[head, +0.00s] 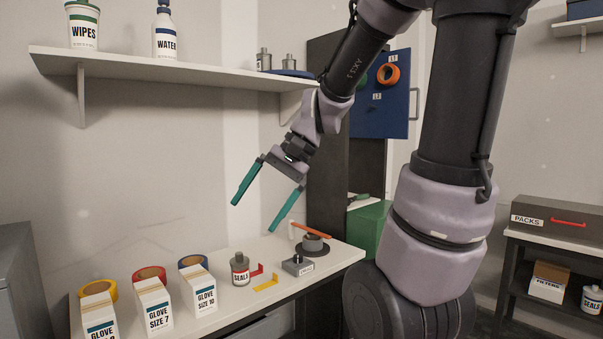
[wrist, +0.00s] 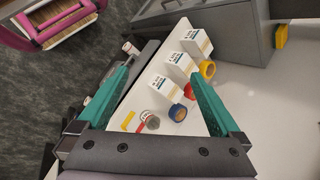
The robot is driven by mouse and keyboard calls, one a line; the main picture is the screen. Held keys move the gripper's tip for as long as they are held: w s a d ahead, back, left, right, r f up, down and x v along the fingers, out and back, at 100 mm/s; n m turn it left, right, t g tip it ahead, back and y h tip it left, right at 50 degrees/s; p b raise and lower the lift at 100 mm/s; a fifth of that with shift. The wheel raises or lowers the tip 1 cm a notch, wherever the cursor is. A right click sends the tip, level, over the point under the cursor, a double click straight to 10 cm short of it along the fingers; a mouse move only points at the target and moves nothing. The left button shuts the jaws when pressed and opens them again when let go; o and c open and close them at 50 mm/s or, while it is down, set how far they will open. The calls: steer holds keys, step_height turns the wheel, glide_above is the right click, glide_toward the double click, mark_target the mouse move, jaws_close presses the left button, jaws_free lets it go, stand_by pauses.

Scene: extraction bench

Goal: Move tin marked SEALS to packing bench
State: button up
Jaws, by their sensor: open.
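A grey tin marked SEALS (head: 240,272), with a knobbed top and a label with a red band, stands upright on the white bench (head: 225,328). It shows from above in the wrist view (wrist: 150,119). A second container marked SEALS (head: 592,299), whitish, stands on the lower shelf at the far right. My gripper (head: 253,216) is open and empty, its two teal fingers spread above and behind the bench tin, apart from it. The fingers also show at both sides of the wrist view (wrist: 155,95). No label reads as the packing bench.
Glove boxes (head: 154,305) and tape rolls (head: 149,274) stand left of the tin. Red and yellow brackets (head: 266,283) and a grey block (head: 298,265) lie to its right. A shelf (head: 180,68) overhangs the bench. A PACKS case (head: 556,219) stands far right.

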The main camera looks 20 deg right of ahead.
steer(key=s+d+r+n+t+h, duration=0.2)
steer(key=s+d+r+t+h, duration=0.1)
steer(key=d+r+t+h, duration=0.1)
steer(key=d+r+t, duration=0.1)
steer(key=d+r, duration=0.1)
steer(key=d, duration=0.1)
steer(key=shift+s+d+r+t+h, duration=0.3)
steer(key=shift+r+t+h, duration=0.05)
steer(key=shift+t+h, duration=0.05)
